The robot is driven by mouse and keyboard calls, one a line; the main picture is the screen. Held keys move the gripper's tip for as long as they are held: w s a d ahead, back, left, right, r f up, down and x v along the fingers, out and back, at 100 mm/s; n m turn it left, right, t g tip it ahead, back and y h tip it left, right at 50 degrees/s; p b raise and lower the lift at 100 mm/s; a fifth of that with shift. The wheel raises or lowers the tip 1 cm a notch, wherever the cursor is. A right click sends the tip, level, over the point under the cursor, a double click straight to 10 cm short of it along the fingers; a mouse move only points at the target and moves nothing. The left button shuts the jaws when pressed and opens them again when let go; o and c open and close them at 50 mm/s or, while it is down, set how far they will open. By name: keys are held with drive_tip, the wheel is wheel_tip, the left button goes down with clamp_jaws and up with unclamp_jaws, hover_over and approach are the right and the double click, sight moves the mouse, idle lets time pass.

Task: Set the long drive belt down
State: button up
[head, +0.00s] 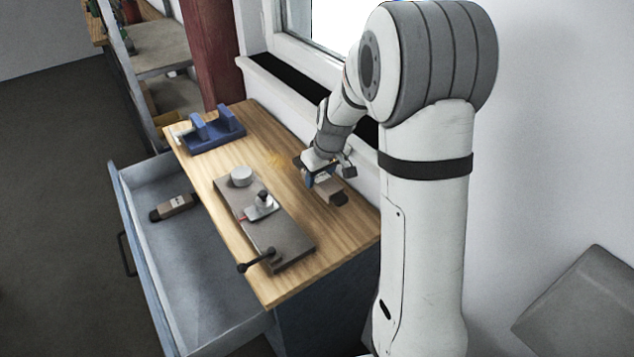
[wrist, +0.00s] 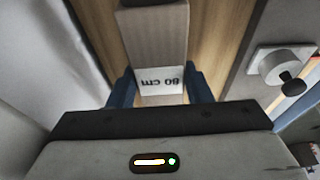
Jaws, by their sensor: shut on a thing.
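A brown packet with a white label reading "80 cm", upside down in the wrist view (wrist: 158,48), is between the blue fingers of my gripper (wrist: 160,88). I take it to be the long drive belt. In the head view, my gripper (head: 321,181) is shut on this packet (head: 331,191), over the bench top's right side near the wall. The packet's far end is dark. It is low over the wood; I cannot tell whether it touches. A similar packet with dark ends (head: 174,207) lies in the open drawer (head: 190,262), its label unreadable.
A grey conveyor plate (head: 285,238) with a white roller (head: 241,176), a small block with a knob (head: 262,204) and a black crank (head: 256,260) lies mid-bench. A blue holder (head: 212,140) stands at the far end. Bare wood surrounds the plate.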

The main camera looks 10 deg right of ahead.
drive_tip(key=shift+s+f, duration=0.1)
drive_tip(key=shift+f, duration=1.75)
drive_tip(key=shift+f, duration=0.25)
drive_tip(key=o, duration=1)
drive_tip(key=shift+r, duration=0.1)
drive_tip(key=shift+o, duration=0.2)
drive_tip(key=shift+d+r, duration=0.1)
drive_tip(key=shift+r, duration=0.45)
drive_tip(key=v, duration=1.1)
drive_tip(key=shift+s, duration=0.15)
drive_tip(key=s+r+m, duration=0.1)
drive_tip(key=s+m, duration=0.1)
drive_tip(key=s, duration=1)
drive_tip(key=s+a+r+m+h, duration=0.1)
drive_tip(key=s+r+m, duration=0.1)
drive_tip(key=s, duration=1)
drive_tip(key=shift+a+r+m, duration=0.15)
drive_tip(key=shift+r+m, duration=0.1)
drive_tip(key=shift+m, duration=0.05)
